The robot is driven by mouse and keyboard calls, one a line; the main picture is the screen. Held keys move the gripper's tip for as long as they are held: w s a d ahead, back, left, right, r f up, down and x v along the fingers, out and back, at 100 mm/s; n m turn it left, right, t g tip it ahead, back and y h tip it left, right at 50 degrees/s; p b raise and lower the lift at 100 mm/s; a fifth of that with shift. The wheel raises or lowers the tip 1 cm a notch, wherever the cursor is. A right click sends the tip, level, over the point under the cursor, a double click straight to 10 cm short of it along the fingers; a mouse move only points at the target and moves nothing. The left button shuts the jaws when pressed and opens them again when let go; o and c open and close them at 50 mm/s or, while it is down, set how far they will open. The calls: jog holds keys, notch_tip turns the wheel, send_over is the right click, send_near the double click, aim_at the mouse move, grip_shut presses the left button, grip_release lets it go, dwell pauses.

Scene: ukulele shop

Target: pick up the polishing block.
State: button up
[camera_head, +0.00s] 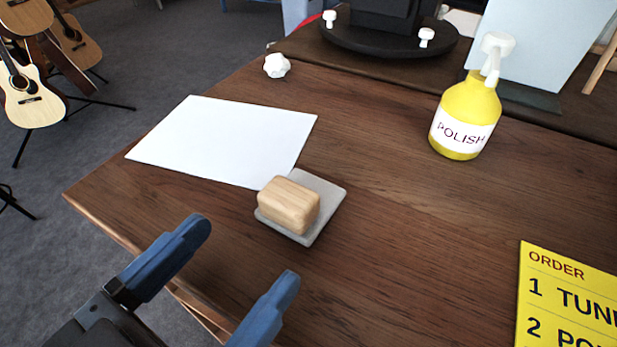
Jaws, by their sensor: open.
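The polishing block (288,206) is a light wooden block with rounded edges. It has a thin grey layer under it and sits on a grey square pad (327,198) on the brown wooden table. My gripper (247,253) is open, with two blue fingers spread apart. In the picture it is below and to the left of the block, near the table's front left edge. Nothing is between the fingers, and the block is apart from them. The gripper's height above the table is hard to tell.
A white sheet (225,138) lies behind the block, close to the pad. A yellow polish bottle (466,115) stands at the back right. A yellow order card (570,300) is at the lower right. A crumpled white lump (277,65) lies farther back. The table right of the pad is clear.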

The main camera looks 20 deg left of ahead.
aim_at(276, 207)
jog(key=w, duration=0.3)
jog(key=w+d+p, duration=0.1)
jog(key=w, duration=0.2)
jog(key=shift+d+r, duration=0.1)
jog(key=shift+r, duration=0.1)
jog(key=shift+w+f+p, duration=0.1)
jog(key=shift+w+p, duration=0.25)
jog(key=shift+w, duration=0.35)
jog(key=c, duration=1.1)
jog(key=shift+o, duration=0.2)
